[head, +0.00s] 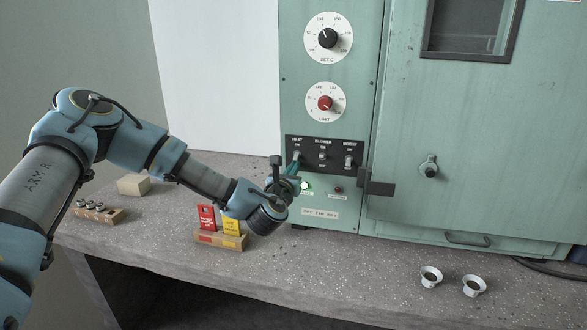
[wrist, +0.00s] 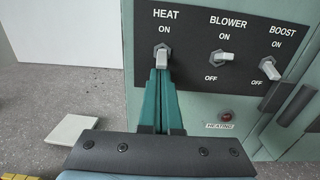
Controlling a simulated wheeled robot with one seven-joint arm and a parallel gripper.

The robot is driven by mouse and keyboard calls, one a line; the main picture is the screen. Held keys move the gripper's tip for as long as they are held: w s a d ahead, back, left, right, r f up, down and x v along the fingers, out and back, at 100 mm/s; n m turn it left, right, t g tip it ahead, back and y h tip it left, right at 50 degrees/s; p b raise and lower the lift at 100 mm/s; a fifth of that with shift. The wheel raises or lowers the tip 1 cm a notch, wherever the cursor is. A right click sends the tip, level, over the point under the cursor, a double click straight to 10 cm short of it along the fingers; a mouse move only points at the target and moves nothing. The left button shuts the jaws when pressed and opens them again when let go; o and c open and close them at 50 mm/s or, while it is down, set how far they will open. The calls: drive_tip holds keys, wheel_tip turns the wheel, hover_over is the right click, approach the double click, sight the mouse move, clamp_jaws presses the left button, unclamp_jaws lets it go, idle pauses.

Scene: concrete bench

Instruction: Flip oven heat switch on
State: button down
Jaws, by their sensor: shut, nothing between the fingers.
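The oven's black switch panel (head: 324,153) carries three toggles in a row. In the wrist view the heat switch (wrist: 162,56) is the leftmost, a pale lever under the words HEAT and ON. Its OFF mark is hidden behind my fingers, and I cannot tell for sure which way the lever is set. My gripper (wrist: 158,72) is shut and empty, its green fingertips right under the lever, touching or nearly so. The red HEATING lamp (wrist: 226,115) looks dark.
The blower switch (wrist: 225,56) and boost switch (wrist: 269,69) sit close on the right. A green lamp (head: 305,185) glows below the panel. A black latch (head: 375,183) juts out at the right. Red and yellow cards (head: 207,217) stand on the bench below my wrist.

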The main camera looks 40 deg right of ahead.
drive_tip(key=shift+s+a+r+g+y+p, duration=0.1)
drive_tip(key=shift+r+g+y+p, duration=0.25)
drive_tip(key=shift+y+p, duration=0.3)
drive_tip(key=shift+a+r+g+y+p, duration=0.1)
drive_tip(key=shift+r+g+y+p, duration=0.15)
drive_tip(key=shift+g+y+p, duration=0.4)
drive_tip(key=shift+s+a+r, duration=0.1)
drive_tip(key=shift+r, duration=0.4)
